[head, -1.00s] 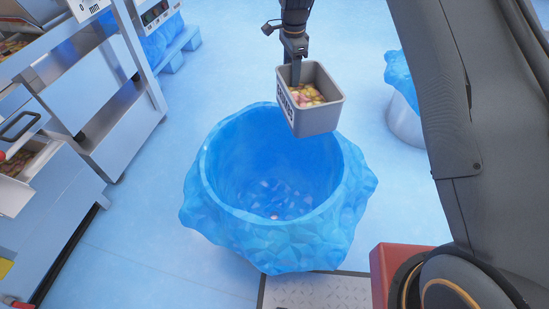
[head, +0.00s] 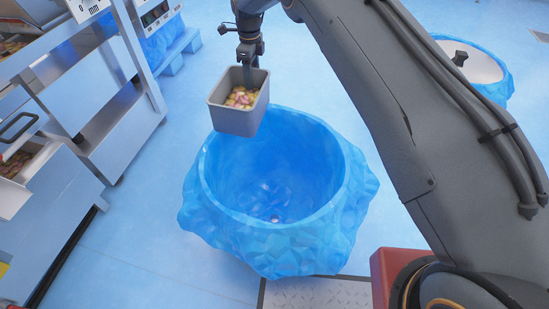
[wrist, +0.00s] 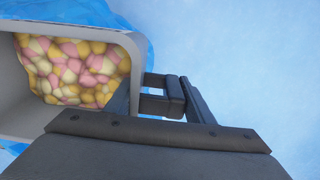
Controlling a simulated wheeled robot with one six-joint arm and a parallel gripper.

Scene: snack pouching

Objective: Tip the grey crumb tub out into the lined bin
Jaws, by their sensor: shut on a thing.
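The grey crumb tub (head: 232,121) hangs upright or nearly so over the back left rim of the lined bin. It holds pink, yellow and cream pieces, which also fill the tub in the wrist view (wrist: 20,95). In the wrist view my gripper (wrist: 165,100) shows dark fingers at the tub's right side. The lined bin (head: 345,215) is a round, open bin with a crumpled blue liner. A few small pieces lie at its bottom.
A steel machine (head: 55,190) with an open drawer of pieces stands at the left. Another blue-lined container (head: 480,65) with a pale lid stands at the back right. A metal tread plate (head: 315,292) lies in front of the bin.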

